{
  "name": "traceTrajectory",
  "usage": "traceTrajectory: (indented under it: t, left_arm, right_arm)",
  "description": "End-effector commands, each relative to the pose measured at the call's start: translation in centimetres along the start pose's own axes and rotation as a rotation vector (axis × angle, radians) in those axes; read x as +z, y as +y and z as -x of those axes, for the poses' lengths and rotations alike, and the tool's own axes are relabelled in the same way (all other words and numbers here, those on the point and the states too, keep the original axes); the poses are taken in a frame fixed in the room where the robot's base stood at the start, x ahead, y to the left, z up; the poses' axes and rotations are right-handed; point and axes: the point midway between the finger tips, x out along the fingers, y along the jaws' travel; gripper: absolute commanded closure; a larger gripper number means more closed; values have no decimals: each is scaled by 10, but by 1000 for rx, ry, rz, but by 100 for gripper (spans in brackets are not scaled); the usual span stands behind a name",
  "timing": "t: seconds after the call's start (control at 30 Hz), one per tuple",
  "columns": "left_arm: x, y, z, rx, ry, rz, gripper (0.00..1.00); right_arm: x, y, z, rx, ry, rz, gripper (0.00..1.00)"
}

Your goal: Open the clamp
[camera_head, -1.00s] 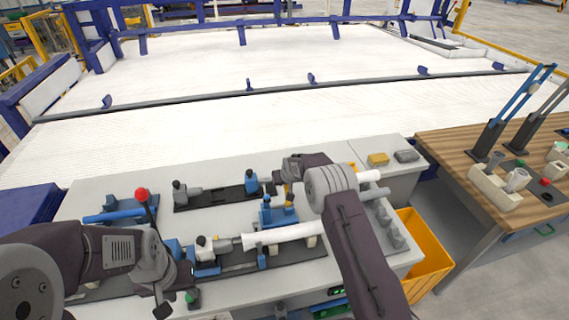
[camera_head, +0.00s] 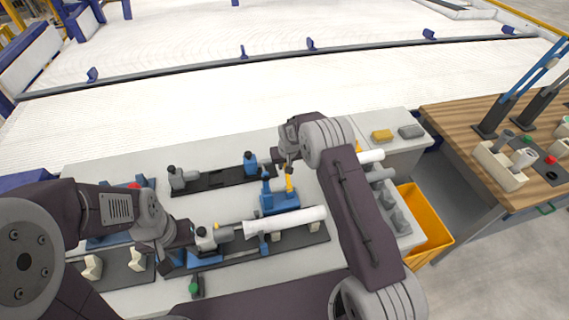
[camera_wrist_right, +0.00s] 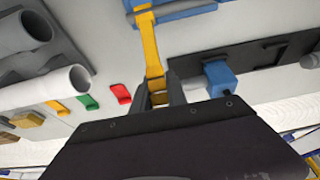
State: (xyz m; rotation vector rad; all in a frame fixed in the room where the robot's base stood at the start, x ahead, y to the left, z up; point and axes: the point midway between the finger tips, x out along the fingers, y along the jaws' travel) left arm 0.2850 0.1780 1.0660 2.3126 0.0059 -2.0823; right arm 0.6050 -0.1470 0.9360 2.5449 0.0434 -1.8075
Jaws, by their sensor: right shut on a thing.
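The clamp (camera_head: 280,203) is a blue fixture on the workbench, with a yellow handle (camera_head: 289,184) standing up from it. My right gripper (camera_head: 288,166) is above the clamp, with its fingers on the upper end of the handle. In the right wrist view the yellow handle (camera_wrist_right: 151,48) runs between the two dark fingers (camera_wrist_right: 158,92), which are shut on it. A white pipe (camera_head: 290,221) lies just in front of the clamp. My left gripper (camera_head: 180,258) is low over the front left fixtures; its fingertips are too hidden to judge.
A grey and blue fixture (camera_head: 205,245) stands at the pipe's left end. A dark rail with blocks (camera_head: 215,179) lies behind. Grey parts (camera_head: 395,210) and a yellow bin (camera_head: 425,228) are to the right. A wooden table (camera_head: 465,115) stands further right.

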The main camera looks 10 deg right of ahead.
Motion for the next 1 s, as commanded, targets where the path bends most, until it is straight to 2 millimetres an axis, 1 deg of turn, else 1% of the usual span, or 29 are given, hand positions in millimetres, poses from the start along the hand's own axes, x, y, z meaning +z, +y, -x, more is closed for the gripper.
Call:
traceTrajectory:
  t: [0.03,0.07,0.1,0.13,0.47,0.57,0.7,0.8,0.9,1.0]
  left_arm:
    - [0,0,0,0,0,0,64]
    - [0,0,0,0,0,0,64]
    - [0,0,0,0,0,0,64]
    - [0,0,0,0,0,0,64]
    - [0,0,-1,0,0,0,64]
    - [0,0,-3,0,0,0,64]
    - [1,0,-8,0,0,0,64]
    - [1,0,-11,0,0,0,64]
    - [1,0,-12,0,0,0,64]
    - [1,0,-13,0,0,0,64]
  right_arm:
    - [1,0,-1,0,-3,0,100]
    - [1,0,-1,0,-3,0,79]
    - [1,0,-1,0,-3,0,68]
    - [1,0,-1,0,-3,0,60]
    - [0,0,2,0,0,0,60]
    - [-1,0,16,0,2,0,60]
    - [-1,0,48,0,3,0,60]
    - [-1,0,68,0,2,0,60]
    - [0,0,82,0,0,0,60]
    - [0,0,88,0,-2,0,60]
